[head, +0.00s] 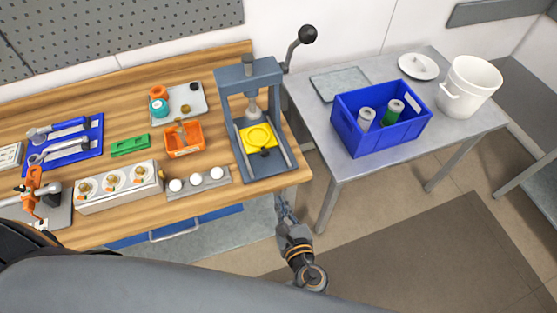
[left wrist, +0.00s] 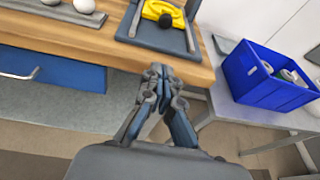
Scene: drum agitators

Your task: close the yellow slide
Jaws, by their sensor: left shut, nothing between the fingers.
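The yellow slide (head: 258,134) lies on the base of the blue-grey press (head: 236,96), between its two side rails. It has a round ring mark on top and a black knob (head: 264,152) on its front edge. The ram stands above its back part. In the left wrist view the yellow slide (left wrist: 163,9) shows at the top edge, with its black knob facing me. My left gripper (head: 281,200) is shut and empty, in front of the press and just off the table's front edge. Its closed fingers also show in the left wrist view (left wrist: 157,70). My right gripper is not seen.
The press has a lever with a black ball (head: 307,34) at its upper right. White balls in a grey holder (head: 199,190) stand left of the press. A blue crate (head: 386,137) with canisters stands on the grey side table (head: 345,165). The press's front rails are open.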

